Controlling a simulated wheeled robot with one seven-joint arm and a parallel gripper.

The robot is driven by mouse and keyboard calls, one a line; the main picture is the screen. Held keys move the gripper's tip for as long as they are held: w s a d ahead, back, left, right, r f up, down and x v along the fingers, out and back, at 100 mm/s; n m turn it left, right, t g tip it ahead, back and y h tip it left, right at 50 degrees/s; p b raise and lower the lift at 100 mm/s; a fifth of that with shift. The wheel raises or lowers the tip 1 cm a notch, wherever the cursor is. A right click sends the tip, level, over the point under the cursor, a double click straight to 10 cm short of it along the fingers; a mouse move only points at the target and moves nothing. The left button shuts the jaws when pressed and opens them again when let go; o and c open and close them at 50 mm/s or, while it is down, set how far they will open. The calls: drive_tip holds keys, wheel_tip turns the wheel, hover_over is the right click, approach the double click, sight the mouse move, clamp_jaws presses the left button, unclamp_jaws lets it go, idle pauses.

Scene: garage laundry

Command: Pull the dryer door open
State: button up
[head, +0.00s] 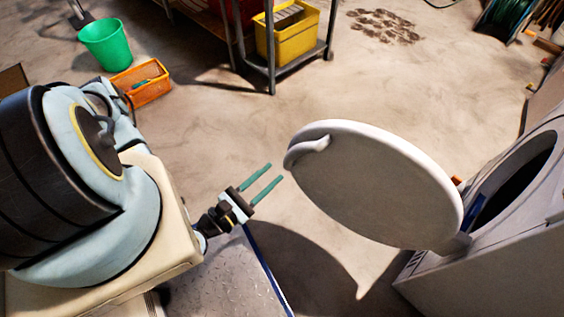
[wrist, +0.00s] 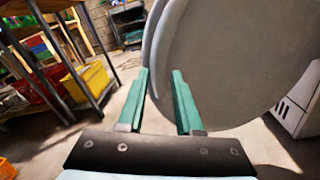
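The dryer door (head: 375,185) is a round pale panel, swung wide open from the dryer (head: 480,275) on the right. Its curved handle (head: 308,148) is at the door's left edge. The dryer's round opening (head: 515,180) is dark inside. My gripper (head: 268,176) has two green fingers, apart and empty, pointing toward the door's handle side, with a gap between them and the door in the head view. In the wrist view the door (wrist: 240,60) fills the upper right, beyond my open fingers (wrist: 162,75).
A green bucket (head: 105,43) and an orange bin (head: 143,82) stand on the floor at upper left. A metal shelf with a yellow bin (head: 290,35) stands at the back. The middle floor is clear.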

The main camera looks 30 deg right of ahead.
drive_tip(key=shift+v, duration=1.2)
